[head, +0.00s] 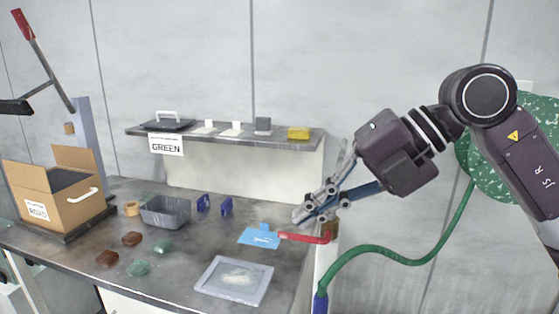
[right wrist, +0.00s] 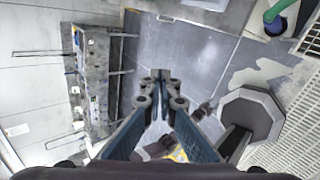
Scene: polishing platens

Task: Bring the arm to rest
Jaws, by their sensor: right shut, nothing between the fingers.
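My right arm comes in from the right in the head view, with its dark wrist raised. My right gripper (head: 300,214) is shut and empty, pointing down and left in front of the wall near the right end of the workbench (head: 195,272). In the right wrist view its fingertips (right wrist: 160,76) meet, with nothing between them. In the head view, the gripper appears just above a red-handled light-blue tool (head: 260,237) on the bench; I cannot tell the exact gap. My left gripper is not in view.
A grey-framed tray (head: 235,281), a grey bin (head: 165,212) and several brown and green pieces lie on the bench. A cardboard box (head: 62,195) stands left. A shelf (head: 225,137) runs behind. A green hose (head: 400,257) hangs below my right arm.

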